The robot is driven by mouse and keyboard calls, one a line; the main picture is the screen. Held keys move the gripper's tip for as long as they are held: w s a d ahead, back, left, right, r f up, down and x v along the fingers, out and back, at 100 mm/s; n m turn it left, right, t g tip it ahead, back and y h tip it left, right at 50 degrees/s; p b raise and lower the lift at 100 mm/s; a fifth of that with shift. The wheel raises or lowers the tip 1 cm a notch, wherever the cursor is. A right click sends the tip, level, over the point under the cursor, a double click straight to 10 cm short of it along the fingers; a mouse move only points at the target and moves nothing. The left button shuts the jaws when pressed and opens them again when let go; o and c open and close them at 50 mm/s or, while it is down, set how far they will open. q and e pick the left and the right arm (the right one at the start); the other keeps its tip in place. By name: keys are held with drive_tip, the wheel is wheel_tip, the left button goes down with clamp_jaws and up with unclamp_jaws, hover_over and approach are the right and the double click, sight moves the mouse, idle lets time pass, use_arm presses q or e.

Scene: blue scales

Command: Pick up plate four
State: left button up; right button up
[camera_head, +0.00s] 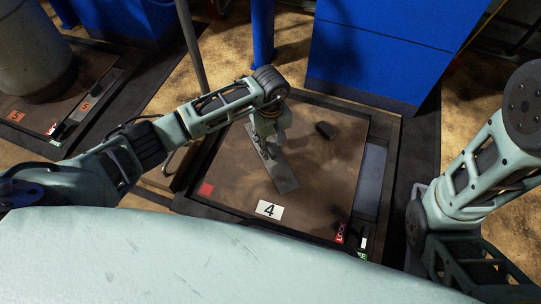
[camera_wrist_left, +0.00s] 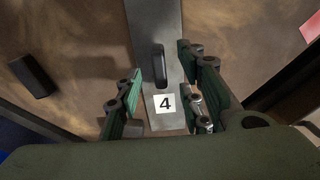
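Plate four is a flat grey metal bar (camera_head: 284,175) lying on the brown top of the scale. In the left wrist view the plate (camera_wrist_left: 150,22) carries a dark raised handle (camera_wrist_left: 158,66) and a white label with a black 4 (camera_wrist_left: 164,104). My left gripper (camera_head: 266,142) is over the plate and hides part of it in the head view. In the left wrist view its fingers (camera_wrist_left: 162,98) are open, on either side of the plate near the label, with nothing held. Whether they touch the plate cannot be told. My right gripper is out of view.
A small dark block (camera_head: 325,130) lies beyond the plate. A blue cabinet (camera_head: 385,45) stands behind. Another scale with a large grey cylinder (camera_head: 35,50) is at left.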

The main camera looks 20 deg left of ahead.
use_arm(q)
wheel_tip(320, 180, down, 2)
drive_tip(key=shift+f+b, duration=0.15)
drive_tip(key=shift+b, duration=0.3)
drive_tip(key=shift+c, duration=0.3)
clamp_jaws()
